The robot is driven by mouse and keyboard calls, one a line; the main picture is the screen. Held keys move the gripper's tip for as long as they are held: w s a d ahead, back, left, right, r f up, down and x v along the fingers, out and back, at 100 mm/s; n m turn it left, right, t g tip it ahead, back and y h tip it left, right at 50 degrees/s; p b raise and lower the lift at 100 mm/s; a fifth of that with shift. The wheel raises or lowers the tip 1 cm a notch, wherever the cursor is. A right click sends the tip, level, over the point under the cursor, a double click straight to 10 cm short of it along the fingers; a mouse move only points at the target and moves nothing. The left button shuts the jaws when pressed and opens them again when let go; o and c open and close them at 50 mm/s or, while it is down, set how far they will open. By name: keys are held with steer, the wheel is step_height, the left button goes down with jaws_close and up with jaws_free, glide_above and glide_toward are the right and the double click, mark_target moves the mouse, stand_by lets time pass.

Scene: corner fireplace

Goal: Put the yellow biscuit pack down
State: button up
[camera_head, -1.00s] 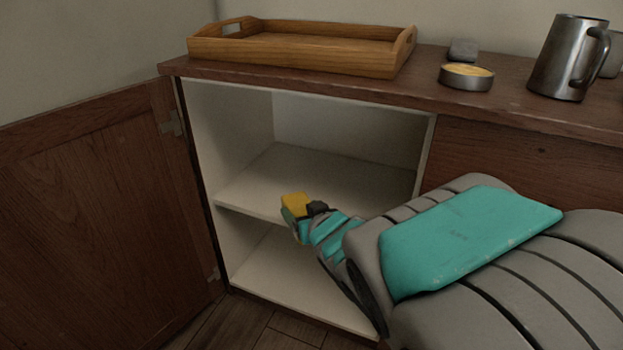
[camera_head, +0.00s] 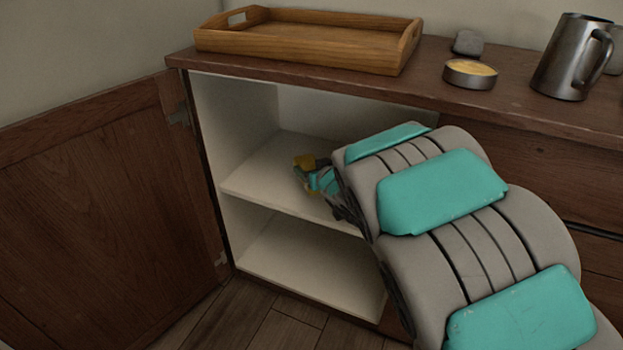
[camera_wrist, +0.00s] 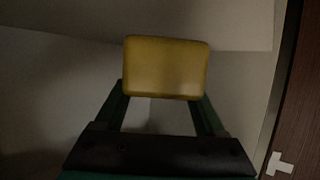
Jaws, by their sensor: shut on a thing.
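The yellow biscuit pack (camera_head: 304,161) is at the tip of my gripper (camera_head: 305,178), over the middle shelf (camera_head: 275,185) of the open cabinet. In the wrist view the yellow pack (camera_wrist: 166,68) sits between the two fingers of my gripper (camera_wrist: 160,98), which are shut on it. I cannot tell whether the pack touches the shelf. My arm hides the right part of the shelf and the cabinet's right side.
The cabinet door (camera_head: 95,200) stands open at the left. On the cabinet top are a wooden tray (camera_head: 300,58), a round tin (camera_head: 470,82), a grey stone-like block (camera_head: 467,43) and a metal mug (camera_head: 565,60). The lower compartment (camera_head: 310,265) looks empty.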

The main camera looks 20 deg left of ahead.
steer(key=shift+f+b, duration=0.35)
steer(key=shift+f, duration=1.3)
steer(key=o, duration=1.5)
steer(key=shift+f, duration=0.1)
steer(key=shift+s+r, duration=0.1)
steer(key=shift+r, duration=0.1)
steer(key=shift+s+d+r, duration=0.15)
steer(key=shift+s+d, duration=0.1)
steer(key=shift+d, duration=0.05)
steer(key=p+v, duration=0.1)
steer(key=v, duration=1)
